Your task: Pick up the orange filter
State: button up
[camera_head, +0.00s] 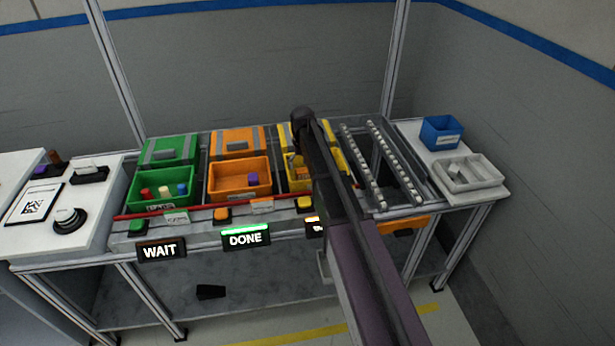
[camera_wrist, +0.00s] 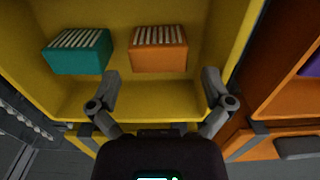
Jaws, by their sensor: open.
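The orange filter (camera_wrist: 158,60) is a small block with a pale ribbed top. In the wrist view it lies inside the yellow bin (camera_wrist: 215,20), upper middle. A teal filter (camera_wrist: 78,58) lies to its left in the same bin, with a gap between them. My gripper (camera_wrist: 161,82) is open and empty. Its two fingers are spread wider than the orange filter and show below it in the picture, apart from it. In the head view my arm covers much of the yellow bin (camera_head: 291,178), and my gripper's fingers are hidden.
An orange bin (camera_head: 239,188) with a purple item and a green bin (camera_head: 160,203) with several items stand left of the yellow bin. A red rail (camera_head: 190,207) runs along the front. Roller rails (camera_head: 362,165), a blue bin (camera_head: 441,132) and a white tray (camera_head: 470,182) are right.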

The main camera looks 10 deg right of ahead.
aim_at(303, 169)
jog(key=shift+w+f+b, duration=0.1)
jog(key=shift+f+b, duration=2)
jog(key=shift+f, duration=0.2)
jog(key=c, duration=0.9)
